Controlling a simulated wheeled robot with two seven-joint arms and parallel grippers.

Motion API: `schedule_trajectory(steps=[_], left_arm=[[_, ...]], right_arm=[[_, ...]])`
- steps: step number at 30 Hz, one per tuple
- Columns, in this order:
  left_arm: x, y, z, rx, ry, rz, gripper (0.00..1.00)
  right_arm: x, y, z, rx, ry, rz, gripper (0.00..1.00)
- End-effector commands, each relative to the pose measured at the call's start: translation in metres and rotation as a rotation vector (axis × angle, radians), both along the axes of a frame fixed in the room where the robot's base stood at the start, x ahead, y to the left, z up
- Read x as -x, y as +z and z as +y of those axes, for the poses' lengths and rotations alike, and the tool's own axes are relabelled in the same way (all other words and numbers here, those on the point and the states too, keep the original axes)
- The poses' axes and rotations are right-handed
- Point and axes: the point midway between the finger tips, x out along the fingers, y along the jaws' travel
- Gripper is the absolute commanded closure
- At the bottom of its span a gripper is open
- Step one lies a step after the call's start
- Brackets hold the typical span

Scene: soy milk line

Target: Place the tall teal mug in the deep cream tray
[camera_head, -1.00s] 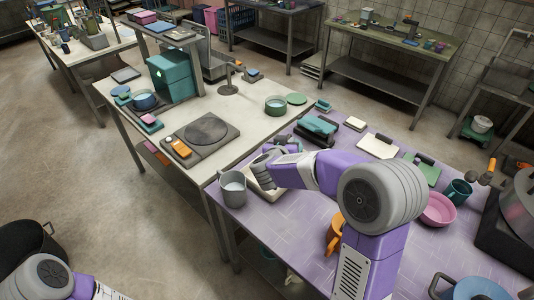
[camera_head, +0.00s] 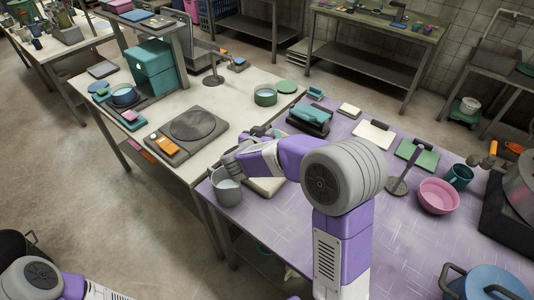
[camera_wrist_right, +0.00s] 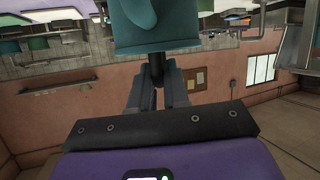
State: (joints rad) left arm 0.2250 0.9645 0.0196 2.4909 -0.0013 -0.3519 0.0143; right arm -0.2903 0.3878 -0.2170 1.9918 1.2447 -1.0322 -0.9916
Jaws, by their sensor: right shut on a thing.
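My right gripper (camera_wrist_right: 160,85) is shut on a teal thing, taken as the tall teal mug (camera_wrist_right: 185,30), which fills the top middle of the wrist view. The mug's far end is cut off there. In the head view my right gripper (camera_head: 232,162) is above the left end of the purple table, and the mug is mostly hidden by the arm. The deep cream tray (camera_head: 266,187) lies on the purple table just below the gripper, partly covered by my arm. My left gripper is out of view; only part of that arm shows at bottom left.
A grey pitcher (camera_head: 227,190) stands close to the tray's left. A teal-and-black device (camera_head: 310,118) is behind it. A pink bowl (camera_head: 438,195), a dark green mug (camera_head: 460,177) and a blue pot (camera_head: 485,283) stand to the right. The purple table's front middle (camera_head: 415,240) is clear.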

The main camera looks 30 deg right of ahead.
Motion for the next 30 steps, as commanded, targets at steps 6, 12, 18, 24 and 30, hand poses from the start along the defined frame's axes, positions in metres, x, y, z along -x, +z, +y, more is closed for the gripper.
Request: schedule_trajectory(steps=[6, 12, 18, 24, 30], left_arm=[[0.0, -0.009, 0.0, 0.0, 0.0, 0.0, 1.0], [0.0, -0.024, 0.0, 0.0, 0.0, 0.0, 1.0], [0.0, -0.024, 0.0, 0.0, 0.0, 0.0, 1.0], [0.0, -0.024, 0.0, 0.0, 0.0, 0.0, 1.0], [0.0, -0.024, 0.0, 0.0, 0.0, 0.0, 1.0]], right_arm=[[0.0, -0.017, 0.0, 0.003, 0.001, -0.001, 1.0], [0.0, -0.05, 0.0, 0.003, 0.001, -0.001, 1.0], [0.0, -0.053, 0.0, 0.001, 0.0, -0.004, 1.0], [0.0, -0.055, 0.0, 0.002, 0.001, -0.004, 1.0], [0.0, -0.056, 0.0, 0.0, 0.001, -0.001, 0.59]])
